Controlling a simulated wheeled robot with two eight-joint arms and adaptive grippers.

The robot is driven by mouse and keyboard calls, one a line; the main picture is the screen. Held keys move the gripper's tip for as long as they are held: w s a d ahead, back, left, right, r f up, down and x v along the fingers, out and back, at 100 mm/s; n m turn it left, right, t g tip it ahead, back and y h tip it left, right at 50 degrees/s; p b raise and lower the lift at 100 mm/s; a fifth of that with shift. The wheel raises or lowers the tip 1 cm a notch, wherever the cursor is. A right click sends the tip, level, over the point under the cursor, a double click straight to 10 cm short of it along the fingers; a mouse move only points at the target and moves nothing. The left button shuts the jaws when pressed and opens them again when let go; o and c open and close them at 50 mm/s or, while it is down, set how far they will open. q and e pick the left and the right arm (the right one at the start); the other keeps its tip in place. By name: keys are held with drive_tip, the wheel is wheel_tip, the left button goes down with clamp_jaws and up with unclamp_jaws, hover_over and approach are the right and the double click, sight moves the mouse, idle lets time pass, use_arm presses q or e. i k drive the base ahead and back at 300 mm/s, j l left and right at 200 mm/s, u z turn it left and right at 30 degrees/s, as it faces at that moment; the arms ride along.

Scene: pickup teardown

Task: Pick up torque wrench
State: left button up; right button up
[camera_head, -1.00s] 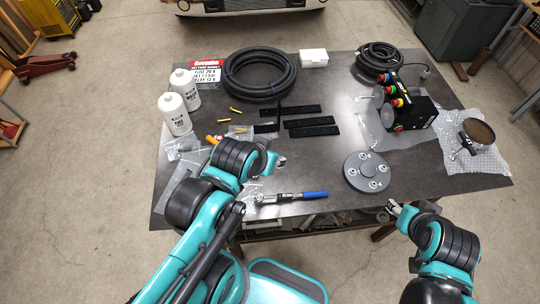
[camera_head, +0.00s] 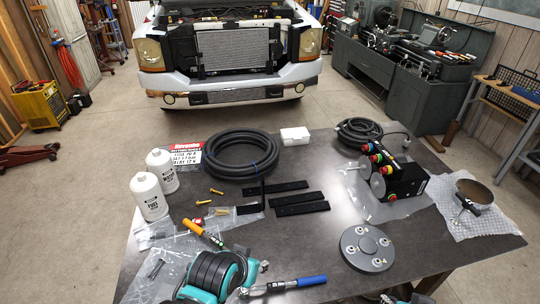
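The torque wrench (camera_head: 290,284), with a blue handle and a silver shaft, lies on the dark table near its front edge, at the bottom middle of the head view. My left gripper (camera_head: 262,266) is just above and left of the wrench in the picture, beside its shaft. The gripper shows only as a small tip beyond the black and teal wrist, and its fingers are too small to read. My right gripper (camera_head: 388,298) barely shows at the bottom edge, right of the wrench, mostly cut off.
A round grey hub (camera_head: 367,248) lies right of the wrench. An orange-handled tool (camera_head: 203,234) and clear plastic bags lie to the left. Black strips (camera_head: 300,202), a coiled hose (camera_head: 240,155), white filters (camera_head: 150,197) and a switch box (camera_head: 405,180) stand farther back.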

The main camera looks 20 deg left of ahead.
sight(198, 231)
drive_tip(key=u, duration=1.25)
